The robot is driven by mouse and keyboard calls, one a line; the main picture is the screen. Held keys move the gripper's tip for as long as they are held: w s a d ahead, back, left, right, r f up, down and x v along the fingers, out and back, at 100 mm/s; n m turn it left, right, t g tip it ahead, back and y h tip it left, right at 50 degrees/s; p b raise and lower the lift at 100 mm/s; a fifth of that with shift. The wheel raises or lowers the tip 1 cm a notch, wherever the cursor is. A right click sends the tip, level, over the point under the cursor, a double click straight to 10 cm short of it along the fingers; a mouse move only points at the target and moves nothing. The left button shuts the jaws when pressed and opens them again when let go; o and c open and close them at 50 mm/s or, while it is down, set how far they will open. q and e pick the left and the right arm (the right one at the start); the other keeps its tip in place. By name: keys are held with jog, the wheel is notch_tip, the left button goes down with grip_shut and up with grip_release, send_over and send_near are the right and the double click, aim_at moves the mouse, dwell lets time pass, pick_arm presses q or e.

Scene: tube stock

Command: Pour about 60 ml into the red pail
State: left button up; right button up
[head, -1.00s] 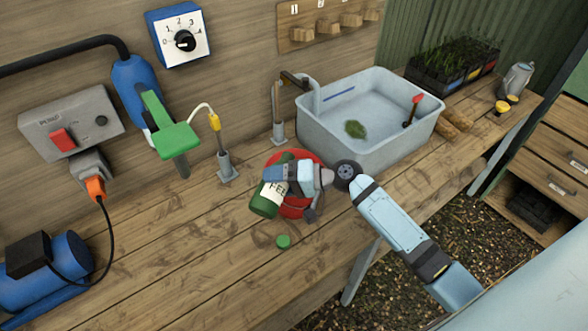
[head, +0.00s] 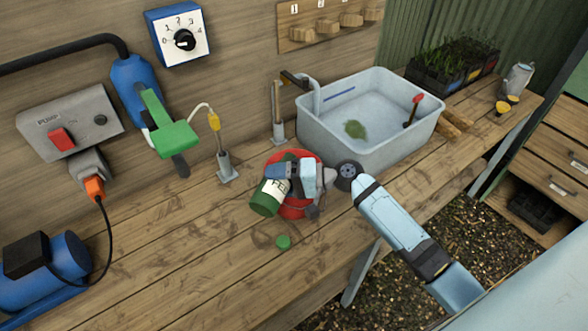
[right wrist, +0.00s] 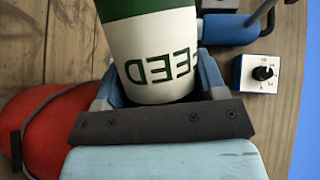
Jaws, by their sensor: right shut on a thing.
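My right gripper (head: 293,173) is shut around a green bottle (head: 265,199) with a white label reading FEED. The bottle is tilted over the red pail (head: 294,210), with its green base end toward the lower left. The gripper hides its neck and mouth, so I cannot tell whether liquid is flowing. In the right wrist view the bottle (right wrist: 158,60) sits between the fingers (right wrist: 158,92), and the red pail (right wrist: 40,122) shows at the left. A green cap (head: 283,242) lies on the bench in front of the pail. My left gripper is not in view.
A grey basin (head: 345,150) stands behind and right of the pail. A blue pump (head: 62,262) is at the left. The front bench is mostly clear.

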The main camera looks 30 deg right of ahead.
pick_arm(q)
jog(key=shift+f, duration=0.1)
pick_arm(e)
jog(key=shift+s+a, duration=0.2)
jog(key=shift+s, duration=0.05)
jog(key=shift+s+m, duration=0.1)
jog(key=shift+m, duration=0.2)
dwell(1.3)
